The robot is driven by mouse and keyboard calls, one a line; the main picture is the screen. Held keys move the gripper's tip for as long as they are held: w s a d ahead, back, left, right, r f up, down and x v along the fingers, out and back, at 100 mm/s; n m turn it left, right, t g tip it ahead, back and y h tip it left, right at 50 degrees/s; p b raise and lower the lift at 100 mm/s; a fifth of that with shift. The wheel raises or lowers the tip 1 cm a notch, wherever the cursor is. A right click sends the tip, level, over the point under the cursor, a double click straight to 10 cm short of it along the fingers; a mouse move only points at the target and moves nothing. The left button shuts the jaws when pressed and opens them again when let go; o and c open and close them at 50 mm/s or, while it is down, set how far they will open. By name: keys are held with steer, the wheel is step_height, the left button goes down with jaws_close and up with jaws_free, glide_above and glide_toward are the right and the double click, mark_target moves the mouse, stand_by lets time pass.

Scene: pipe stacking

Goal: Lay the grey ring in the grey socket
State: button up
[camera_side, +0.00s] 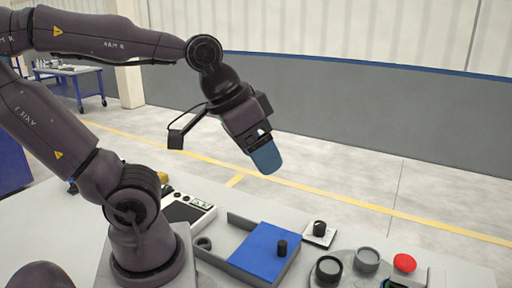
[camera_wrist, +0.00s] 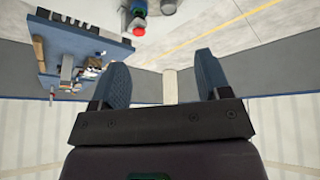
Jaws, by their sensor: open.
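A small dark grey ring (camera_side: 203,243) lies at the left end of the tray on the bench in the side view. A grey round socket (camera_side: 367,260) stands at the lower right, between a darker round socket (camera_side: 328,268) and a red round piece (camera_side: 404,263). My gripper (camera_side: 265,160) is high above the bench, tilted down to the right, apart from all of these. In the wrist view its two blue-grey fingers (camera_wrist: 163,80) are spread with nothing between them. The ring cannot be made out in the wrist view.
A tray (camera_side: 238,221) with a blue panel (camera_side: 262,245) holds an upright black cylinder (camera_side: 282,248). A black knob on a white plate (camera_side: 319,230) stands behind it. A green piece shows at the bottom edge. The air around my gripper is free.

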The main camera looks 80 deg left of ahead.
steer(key=shift+s+d+r+m, duration=0.2)
steer(key=shift+r+m, duration=0.15)
steer(key=shift+m, duration=0.35)
steer(key=shift+c, duration=0.3)
steer(key=shift+a, duration=0.1)
